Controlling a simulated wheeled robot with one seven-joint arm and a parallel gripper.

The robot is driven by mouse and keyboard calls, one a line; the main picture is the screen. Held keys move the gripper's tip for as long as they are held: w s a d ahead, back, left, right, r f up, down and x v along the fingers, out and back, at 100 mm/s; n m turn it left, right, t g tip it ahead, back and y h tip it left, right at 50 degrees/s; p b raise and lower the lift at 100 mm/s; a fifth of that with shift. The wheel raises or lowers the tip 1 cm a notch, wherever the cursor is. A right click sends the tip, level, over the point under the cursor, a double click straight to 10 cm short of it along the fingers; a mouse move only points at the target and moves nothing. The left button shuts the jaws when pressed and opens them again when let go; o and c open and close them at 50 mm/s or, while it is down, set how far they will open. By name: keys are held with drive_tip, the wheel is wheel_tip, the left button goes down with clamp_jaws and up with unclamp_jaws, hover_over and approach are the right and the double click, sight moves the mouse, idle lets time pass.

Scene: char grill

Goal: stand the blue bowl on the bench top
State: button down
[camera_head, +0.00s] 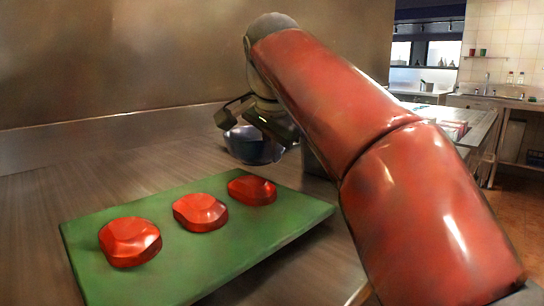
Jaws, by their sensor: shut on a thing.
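The blue bowl (248,150) is at the back of the metal bench top (140,165), beyond the green board. The gripper partly covers the bowl's upper side. I cannot tell whether the bowl's base touches the bench top or hangs slightly above it.
A green board (285,232) lies in front of the bowl with three red pieces (200,212) on it. A plain back wall (120,60) rises behind the bench. Bare bench shows left of the bowl. My red arm fills the right side.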

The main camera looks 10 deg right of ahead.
drive_tip(key=w+f, duration=0.2)
drive_tip(key=w, duration=0.1)
drive_tip(key=shift+w+d+f, duration=0.3)
drive_tip(key=shift+d+f, duration=0.05)
drive_tip(key=shift+f, duration=0.05)
drive_tip(key=c, duration=2)
unclamp_jaws()
drive_tip(key=shift+f, duration=0.1)
drive_tip(key=shift+c, duration=0.2)
drive_tip(key=o, duration=0.5)
drive_tip(key=shift+c, duration=0.2)
